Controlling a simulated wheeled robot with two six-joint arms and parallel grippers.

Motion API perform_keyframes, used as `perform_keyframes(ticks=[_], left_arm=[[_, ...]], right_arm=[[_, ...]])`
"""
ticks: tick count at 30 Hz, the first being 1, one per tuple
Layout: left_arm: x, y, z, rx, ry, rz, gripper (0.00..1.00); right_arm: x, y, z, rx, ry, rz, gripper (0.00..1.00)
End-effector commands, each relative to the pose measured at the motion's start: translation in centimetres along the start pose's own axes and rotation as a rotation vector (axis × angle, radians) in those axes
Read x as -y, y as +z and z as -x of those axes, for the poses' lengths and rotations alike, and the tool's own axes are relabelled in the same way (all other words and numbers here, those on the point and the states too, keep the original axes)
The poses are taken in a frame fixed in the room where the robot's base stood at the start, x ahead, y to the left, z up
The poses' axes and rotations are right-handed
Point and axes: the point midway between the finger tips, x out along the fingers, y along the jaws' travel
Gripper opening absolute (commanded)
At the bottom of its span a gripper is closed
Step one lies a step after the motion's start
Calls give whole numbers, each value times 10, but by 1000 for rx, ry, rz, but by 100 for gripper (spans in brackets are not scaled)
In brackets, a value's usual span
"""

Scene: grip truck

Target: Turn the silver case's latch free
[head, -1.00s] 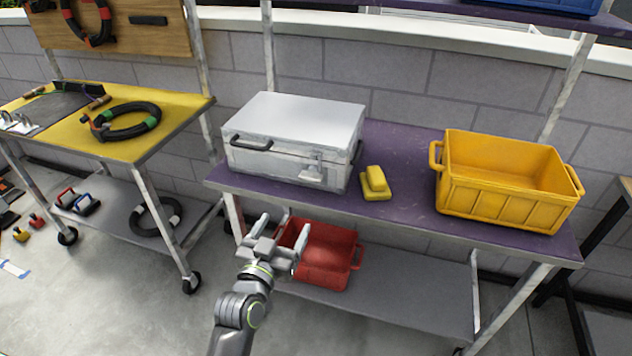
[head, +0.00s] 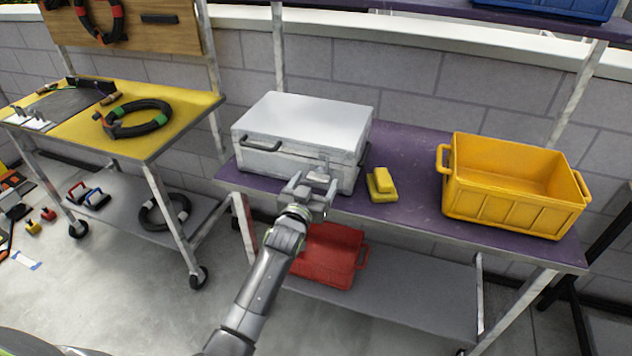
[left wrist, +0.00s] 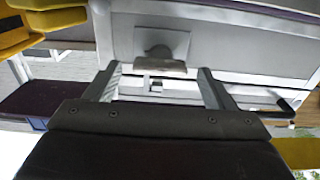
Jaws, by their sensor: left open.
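The silver case (head: 300,115) stands closed on the purple-topped table (head: 418,205). Its latch (head: 319,174) is a metal plate low on the front face, toward the right. In the left wrist view the latch (left wrist: 160,52) shows between and just beyond the fingertips. My left gripper (head: 314,188) is open in front of the latch, with its fingers pointing at the case's front. The gripper also shows in the left wrist view (left wrist: 157,82), its fingers spread wide and nothing between them. Whether a fingertip touches the case I cannot tell. My right gripper is not in view.
The case's dark handle (head: 259,147) is left of the latch. A yellow block-like object (head: 382,185) sits close right of the case. A yellow crate (head: 512,208) stands further right. A red bin (head: 328,262) is on the lower shelf. Purple tabletop between block and crate is clear.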

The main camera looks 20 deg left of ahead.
Motion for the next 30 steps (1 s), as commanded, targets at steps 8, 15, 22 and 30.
perform_keyframes(ticks=[8, 15, 22, 30], left_arm=[[0, 0, -14, 0, 0, 0, 76], [0, 0, -14, 0, 0, 0, 72], [0, 0, -13, 0, 0, 0, 42], [0, 0, -13, 0, 0, -10, 32]], right_arm=[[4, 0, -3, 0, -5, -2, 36], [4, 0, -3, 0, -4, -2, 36], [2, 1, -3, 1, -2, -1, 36], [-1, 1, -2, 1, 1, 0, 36]])
